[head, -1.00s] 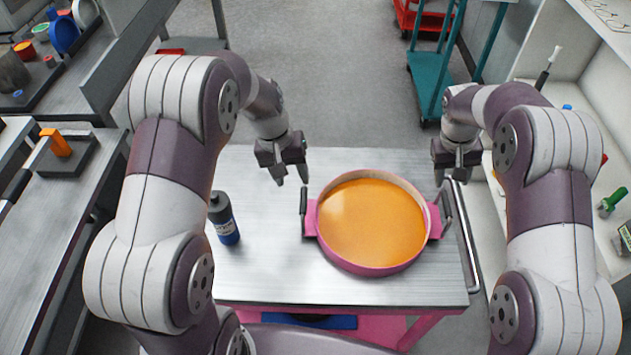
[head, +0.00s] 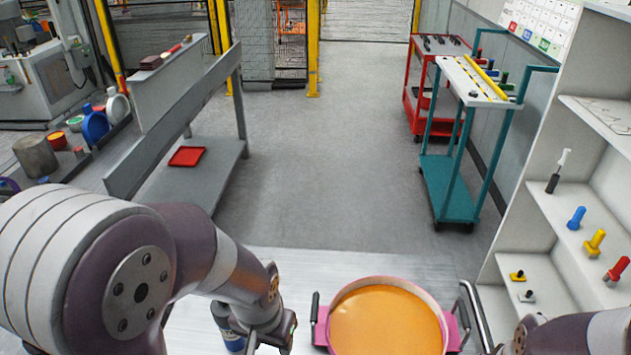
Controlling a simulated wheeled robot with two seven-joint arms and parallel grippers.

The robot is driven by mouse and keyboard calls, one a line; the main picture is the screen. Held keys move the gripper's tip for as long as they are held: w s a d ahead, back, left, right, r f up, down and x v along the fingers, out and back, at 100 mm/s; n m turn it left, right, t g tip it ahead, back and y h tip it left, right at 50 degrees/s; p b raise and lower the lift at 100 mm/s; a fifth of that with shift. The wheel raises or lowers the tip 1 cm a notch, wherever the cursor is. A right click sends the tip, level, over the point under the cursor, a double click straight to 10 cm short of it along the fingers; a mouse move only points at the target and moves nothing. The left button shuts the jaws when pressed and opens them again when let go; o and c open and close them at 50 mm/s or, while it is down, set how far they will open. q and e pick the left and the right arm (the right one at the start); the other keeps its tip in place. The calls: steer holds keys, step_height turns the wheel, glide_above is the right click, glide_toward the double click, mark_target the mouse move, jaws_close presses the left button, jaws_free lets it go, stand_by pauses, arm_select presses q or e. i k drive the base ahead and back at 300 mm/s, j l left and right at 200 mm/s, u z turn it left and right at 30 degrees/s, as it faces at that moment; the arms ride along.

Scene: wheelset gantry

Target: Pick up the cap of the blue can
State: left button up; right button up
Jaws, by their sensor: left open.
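The blue can (head: 232,342) stands on the metal cart top at the bottom of the view, partly hidden behind my left arm. My right gripper is outside the view; only part of my right arm shows at the bottom right.
A pink round pan (head: 385,325) with orange contents sits on the cart top (head: 330,262), right of my left gripper. A white shelf (head: 545,228) with coloured tools stands at the right. A teal trolley (head: 447,190) stands further back. The grey floor between is clear.

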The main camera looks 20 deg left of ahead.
mark_target(221, 310)
steer(key=k+j+u, duration=0.1)
steer(key=j+u, duration=0.15)
steer(key=u, duration=0.2)
steer(key=j+u, duration=0.3)
steer(key=u, duration=0.15)
